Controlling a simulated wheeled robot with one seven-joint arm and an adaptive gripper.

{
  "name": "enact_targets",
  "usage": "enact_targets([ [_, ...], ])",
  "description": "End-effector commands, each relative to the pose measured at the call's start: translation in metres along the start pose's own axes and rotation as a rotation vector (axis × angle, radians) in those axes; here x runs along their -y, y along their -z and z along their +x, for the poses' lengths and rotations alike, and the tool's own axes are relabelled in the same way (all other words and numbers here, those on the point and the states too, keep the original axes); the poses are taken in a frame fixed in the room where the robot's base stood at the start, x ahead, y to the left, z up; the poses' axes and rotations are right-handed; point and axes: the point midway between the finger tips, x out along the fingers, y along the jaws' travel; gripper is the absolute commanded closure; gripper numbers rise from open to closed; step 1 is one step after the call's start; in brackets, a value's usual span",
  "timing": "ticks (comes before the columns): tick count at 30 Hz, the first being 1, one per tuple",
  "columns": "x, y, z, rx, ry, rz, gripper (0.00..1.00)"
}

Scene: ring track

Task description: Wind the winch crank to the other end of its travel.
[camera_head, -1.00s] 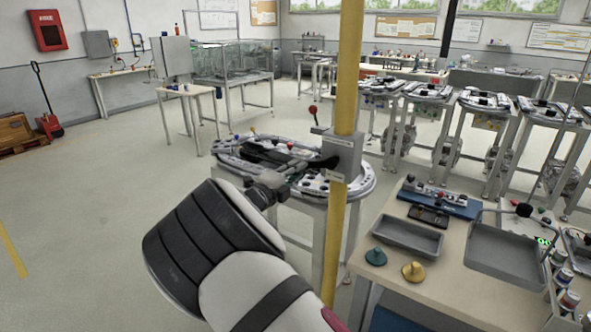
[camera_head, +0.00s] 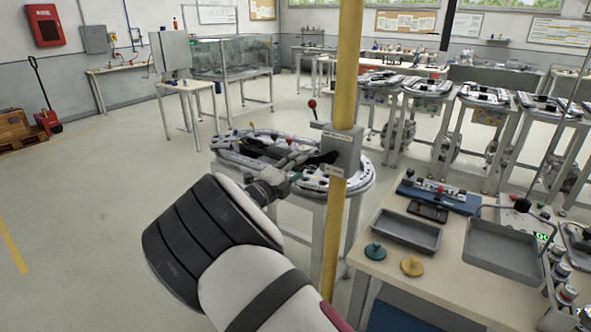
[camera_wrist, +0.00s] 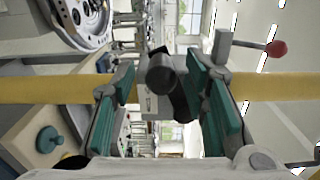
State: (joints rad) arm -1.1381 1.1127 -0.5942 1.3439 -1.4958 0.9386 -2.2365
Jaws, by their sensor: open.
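The winch is a grey box (camera_head: 341,150) on a yellow post (camera_head: 350,75). A dark handle (camera_head: 322,159), which looks like the crank's grip, sticks out at the box's left. In the wrist view the black grip (camera_wrist: 161,72) lies between the teal finger pads, with the grey box (camera_wrist: 148,104) behind it. My gripper (camera_head: 296,178) is open, to the left of the box; it also shows in the wrist view (camera_wrist: 160,84). The pads stand apart on both sides of the grip; I cannot tell how deep it sits between them. A lever with a red ball (camera_wrist: 277,48) sits beside the box.
A round ring-track table (camera_head: 232,160) stands behind the post. A bench (camera_head: 385,278) at the right holds a grey tray (camera_head: 408,234), a teal knob (camera_head: 375,251) and a yellow knob (camera_head: 411,266).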

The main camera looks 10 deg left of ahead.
Motion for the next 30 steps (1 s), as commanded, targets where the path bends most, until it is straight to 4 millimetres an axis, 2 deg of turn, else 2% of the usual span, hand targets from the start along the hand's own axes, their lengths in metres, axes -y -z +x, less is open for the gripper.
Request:
enact_targets([
  [5,0.001,-0.001,-0.012,0.002,0.000,0.001,0.59],
  [15,0.000,-0.001,-0.078,0.003,-0.001,0.000,0.59],
  [21,0.000,0.000,-0.108,0.001,0.000,0.000,0.59],
  [25,-0.001,0.000,-0.117,0.001,-0.001,0.000,0.59],
  [30,-0.001,0.000,-0.120,0.000,-0.001,0.000,0.59],
])
